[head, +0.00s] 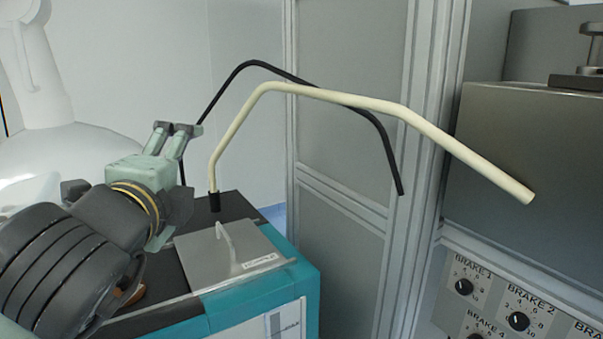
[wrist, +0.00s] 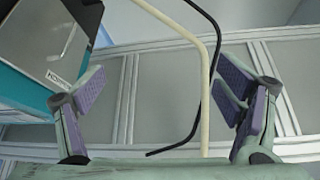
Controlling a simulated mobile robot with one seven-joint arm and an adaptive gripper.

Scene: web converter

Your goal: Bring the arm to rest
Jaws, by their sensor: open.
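My gripper (head: 177,130) is at the left in the head view, above the teal and black machine, with its fingers pointing up. In the wrist view my gripper (wrist: 160,105) has its two fingers wide apart with purple-grey pads. Nothing is held between them. A cream bent tube (wrist: 204,90) and a black bent tube (wrist: 206,100) appear beyond the fingers, the cream one in the gap. My arm comes in from the lower left in the head view.
The teal machine (head: 255,307) has a grey lid (head: 215,255) on top. From it rise the cream tube (head: 300,91) and black tube (head: 385,140), arching right. A grey cabinet (head: 530,170) with brake knobs (head: 464,286) stands right. Panels (head: 340,230) stand behind.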

